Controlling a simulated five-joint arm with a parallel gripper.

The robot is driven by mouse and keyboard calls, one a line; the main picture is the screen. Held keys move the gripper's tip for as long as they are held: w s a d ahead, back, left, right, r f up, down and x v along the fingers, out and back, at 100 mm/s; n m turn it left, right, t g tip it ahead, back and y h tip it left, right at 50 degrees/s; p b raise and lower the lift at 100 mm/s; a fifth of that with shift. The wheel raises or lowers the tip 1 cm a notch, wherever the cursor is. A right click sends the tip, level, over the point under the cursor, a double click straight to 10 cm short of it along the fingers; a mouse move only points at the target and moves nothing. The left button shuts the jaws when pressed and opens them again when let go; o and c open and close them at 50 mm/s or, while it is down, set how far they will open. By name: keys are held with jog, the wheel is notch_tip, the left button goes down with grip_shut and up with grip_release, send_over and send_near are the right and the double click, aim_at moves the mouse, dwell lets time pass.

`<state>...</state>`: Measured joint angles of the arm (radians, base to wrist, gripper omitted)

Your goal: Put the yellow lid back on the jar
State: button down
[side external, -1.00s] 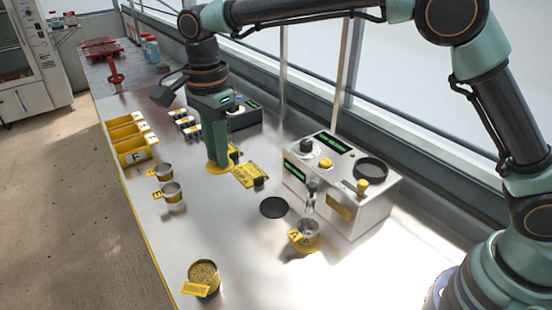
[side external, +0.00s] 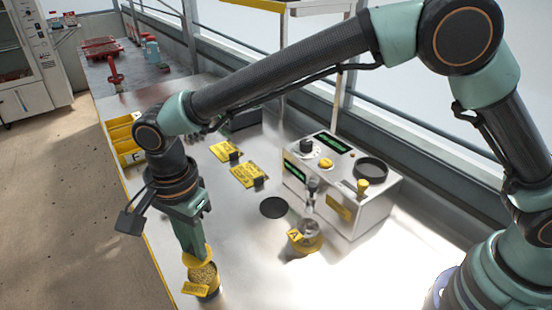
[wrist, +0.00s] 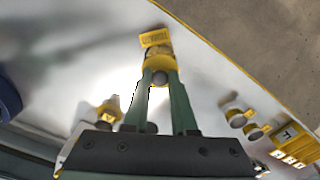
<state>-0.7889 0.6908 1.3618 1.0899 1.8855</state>
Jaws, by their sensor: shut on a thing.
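The jar (side external: 207,290) stands near the front of the bench. It is full of tan seeds, and a yellow tag hangs on its side. My gripper (side external: 196,246) is shut on the yellow lid (side external: 198,257) and points down. The lid is just above the jar's far side; the seeds still show in front of it, and I cannot tell whether lid and rim touch. In the wrist view, my gripper (wrist: 160,77) has the lid (wrist: 157,60) between its fingertips, and the jar's tag (wrist: 155,38) shows beyond it. The lid hides most of the jar there.
A metal cup with a yellow A tag (side external: 306,238) stands to the right, by a dark round pad (side external: 274,207) and a control box (side external: 340,190). Yellow plates (side external: 248,175) lie farther back. Two small cups (wrist: 237,117) show in the wrist view. The bench's left edge is close.

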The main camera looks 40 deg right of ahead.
jog(key=shift+f, duration=1.95)
jog(key=shift+f, duration=0.15)
dwell(0.6)
jog(key=c, duration=0.6)
grip_release()
jog(key=shift+c, duration=0.2)
jog(key=shift+o, duration=0.3)
jog(key=o, duration=0.4)
jog(key=shift+r, duration=3.55)
